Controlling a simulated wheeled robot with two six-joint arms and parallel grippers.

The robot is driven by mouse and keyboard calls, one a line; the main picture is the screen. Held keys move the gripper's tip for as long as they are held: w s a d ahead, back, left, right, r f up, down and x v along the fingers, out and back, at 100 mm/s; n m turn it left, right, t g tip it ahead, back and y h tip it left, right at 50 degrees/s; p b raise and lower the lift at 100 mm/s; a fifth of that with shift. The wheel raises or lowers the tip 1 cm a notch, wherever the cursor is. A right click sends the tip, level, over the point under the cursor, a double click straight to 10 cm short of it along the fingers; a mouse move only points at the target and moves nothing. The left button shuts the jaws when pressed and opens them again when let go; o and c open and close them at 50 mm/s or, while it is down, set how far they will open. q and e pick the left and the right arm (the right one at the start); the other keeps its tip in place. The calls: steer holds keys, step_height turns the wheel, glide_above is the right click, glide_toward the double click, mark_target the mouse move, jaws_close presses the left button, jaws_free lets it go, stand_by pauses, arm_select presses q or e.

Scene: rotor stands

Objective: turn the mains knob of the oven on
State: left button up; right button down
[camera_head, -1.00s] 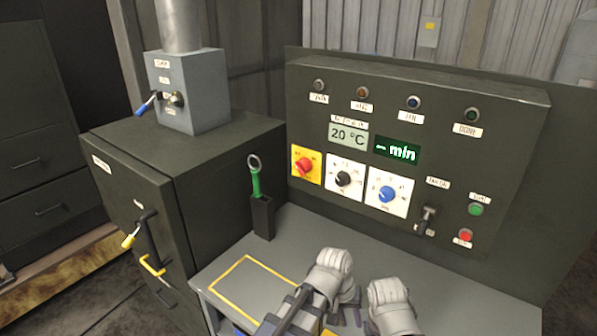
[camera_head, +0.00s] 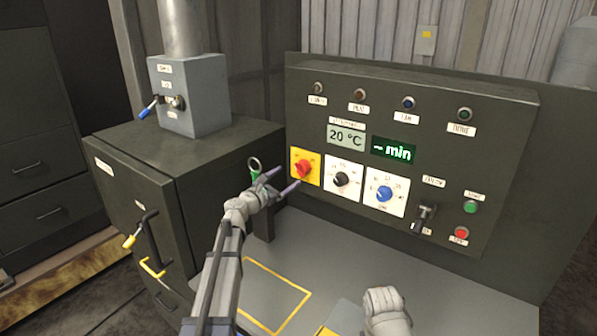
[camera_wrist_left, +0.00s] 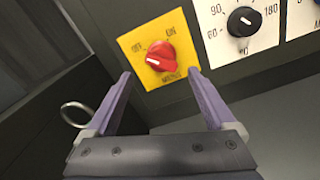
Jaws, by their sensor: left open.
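The mains knob (camera_head: 304,168) is red on a yellow plate (camera_head: 313,180) at the left end of the dark control panel. In the left wrist view the knob (camera_wrist_left: 160,56) has a white mark pointing left, towards the OFF label. My left gripper (camera_head: 283,182) is open and empty, just in front of and slightly below-left of the plate. In the left wrist view its two purple fingers (camera_wrist_left: 160,98) stand apart, with the knob beyond and between them, not touching it. My right arm shows only in part at the bottom of the head view, its gripper out of sight.
A white-plated black knob (camera_head: 342,180) and a blue knob (camera_head: 384,194) sit to the right. A green-handled ring tool (camera_head: 254,165) stands in a holder (camera_head: 264,222) close behind my left gripper. The bench top (camera_head: 335,265) below the panel is mostly clear.

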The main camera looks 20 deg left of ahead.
mark_target(298, 170)
arm_select(q)
steer(key=x, duration=0.8)
steer(key=shift+d+f, duration=0.1)
steer(key=shift+s, duration=0.1)
steer(key=c, duration=1.1)
